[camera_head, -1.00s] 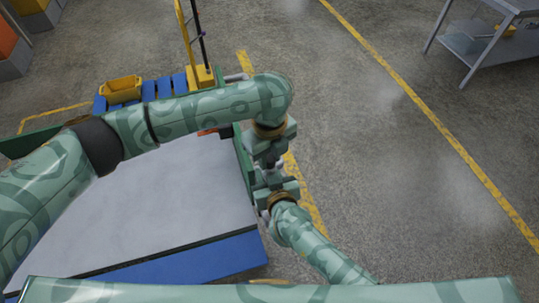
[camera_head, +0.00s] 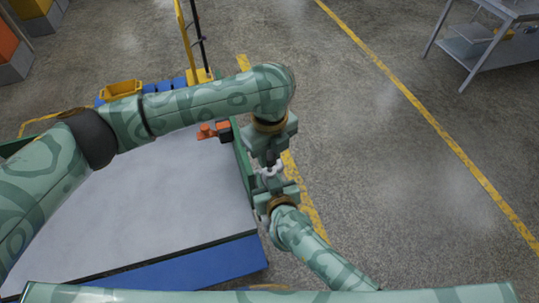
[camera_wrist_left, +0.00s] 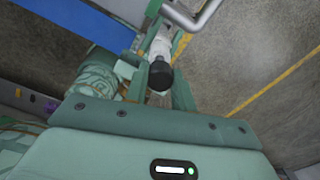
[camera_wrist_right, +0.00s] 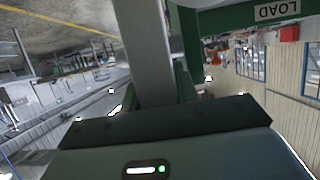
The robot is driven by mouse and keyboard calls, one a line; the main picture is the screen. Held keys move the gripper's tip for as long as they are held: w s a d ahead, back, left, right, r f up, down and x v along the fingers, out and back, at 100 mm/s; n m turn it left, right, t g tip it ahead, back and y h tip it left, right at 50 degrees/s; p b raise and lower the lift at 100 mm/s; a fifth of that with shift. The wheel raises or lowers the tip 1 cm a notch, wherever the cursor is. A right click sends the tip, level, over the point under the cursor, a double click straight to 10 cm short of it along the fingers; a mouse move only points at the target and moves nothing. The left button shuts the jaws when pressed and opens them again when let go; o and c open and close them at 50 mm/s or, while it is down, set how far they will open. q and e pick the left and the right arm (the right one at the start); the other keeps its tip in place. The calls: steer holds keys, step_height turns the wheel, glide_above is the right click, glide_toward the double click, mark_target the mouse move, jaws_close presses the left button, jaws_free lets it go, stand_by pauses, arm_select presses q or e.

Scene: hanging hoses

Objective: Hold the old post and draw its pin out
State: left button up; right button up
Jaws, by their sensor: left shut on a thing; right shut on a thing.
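My left gripper (camera_head: 268,150) and right gripper (camera_head: 272,186) meet close together at the right edge of the green-framed cart. In the right wrist view a grey square post (camera_wrist_right: 148,50), which looks like the old post, stands between the jaws of my right gripper, shut on it. In the left wrist view a pale rod with a dark round end (camera_wrist_left: 160,50), apparently the pin, sits between the jaws of my left gripper, shut on it. A small pale part shows between the two grippers in the head view. I cannot tell how far the pin sits in the post.
The cart's grey deck (camera_head: 170,205) is flat and bare, with an orange object (camera_head: 207,131) at its far edge. A yellow bin (camera_head: 120,89) and yellow stand (camera_head: 197,75) lie beyond. A grey shelf table (camera_head: 485,45) stands far right. Open floor lies to the right.

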mark_target(270, 155)
arm_select(q)
steer(key=shift+r, duration=2.05)
steer(key=shift+r, duration=0.15)
steer(key=shift+r, duration=1.35)
arm_select(e)
steer(key=o, duration=1.2)
arm_select(q)
steer(key=shift+d, duration=0.15)
arm_select(e)
steer(key=shift+d, duration=0.1)
steer(key=shift+s, duration=0.15)
